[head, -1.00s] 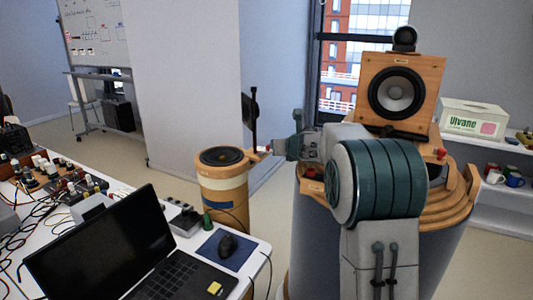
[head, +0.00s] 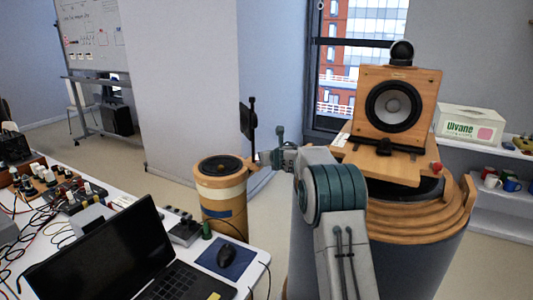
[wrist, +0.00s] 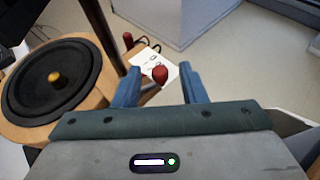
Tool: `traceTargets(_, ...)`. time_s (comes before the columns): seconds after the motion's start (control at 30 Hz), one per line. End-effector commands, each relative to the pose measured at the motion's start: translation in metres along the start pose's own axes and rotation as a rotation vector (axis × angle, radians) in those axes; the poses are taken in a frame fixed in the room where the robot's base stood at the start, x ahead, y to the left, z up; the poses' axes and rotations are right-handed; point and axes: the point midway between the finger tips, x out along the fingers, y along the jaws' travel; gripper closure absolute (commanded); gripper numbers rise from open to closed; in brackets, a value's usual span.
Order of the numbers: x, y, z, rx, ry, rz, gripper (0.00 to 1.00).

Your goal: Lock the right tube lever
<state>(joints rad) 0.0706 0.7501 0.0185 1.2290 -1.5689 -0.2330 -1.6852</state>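A wooden tube (head: 222,197) with a black speaker cone on top stands beyond the desk in the head view. The cone (wrist: 55,80) fills the left of the wrist view, with a yellow knob at its middle. My gripper (wrist: 160,85) is open, its two blue fingers apart. A red ball knob (wrist: 160,75) shows between the fingers; I cannot tell how far below them it is. A second red knob (wrist: 128,38) is farther off, to the upper left. In the head view my gripper (head: 262,158) is beside the tube's right edge, and the levers there are too small to make out.
A large round pedestal (head: 418,228) at right carries a wooden speaker (head: 400,100) and a red knob (head: 436,167). The desk with a laptop (head: 110,255), mouse (head: 226,255) and cables is at left. Open floor shows between desk and pedestal.

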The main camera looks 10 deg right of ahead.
Motion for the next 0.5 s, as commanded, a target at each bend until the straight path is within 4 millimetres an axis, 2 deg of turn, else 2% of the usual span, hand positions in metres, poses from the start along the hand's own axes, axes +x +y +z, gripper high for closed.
traceTargets(0.23,0.019,0.000,0.001,0.000,0.001,0.000,0.62)
traceTargets(0.5,0.024,0.000,0.000,-0.001,-0.001,0.000,0.62)
